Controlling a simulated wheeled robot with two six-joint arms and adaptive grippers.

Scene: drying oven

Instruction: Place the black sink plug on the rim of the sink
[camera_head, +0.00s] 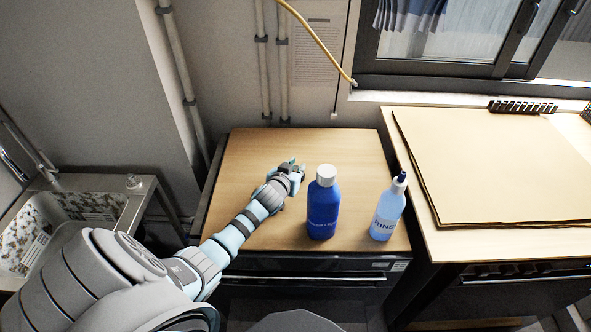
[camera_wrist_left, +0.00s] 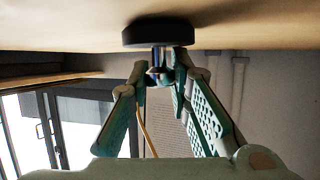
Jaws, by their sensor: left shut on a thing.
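The black sink plug (camera_wrist_left: 158,35) is a thick round disc, seen in the left wrist view close to the wooden worktop, which appears upside down there. It seems to touch the wood or hang just off it; I cannot tell which. My left gripper (camera_wrist_left: 158,66) is shut on the plug's narrow stem. In the head view, my left gripper (camera_head: 293,167) is over the middle of the worktop, left of the blue bottle, and the plug is hidden. The metal sink (camera_head: 92,182) is at the far left, partly behind my arm. My right gripper is out of view.
The worktop (camera_head: 245,150) holds a blue bottle (camera_head: 323,205) with a white cap and a pale rinse bottle (camera_head: 387,210), close right of my gripper. A small clear object (camera_head: 134,182) stands on the sink's edge. A yellow hose (camera_head: 318,40) hangs behind.

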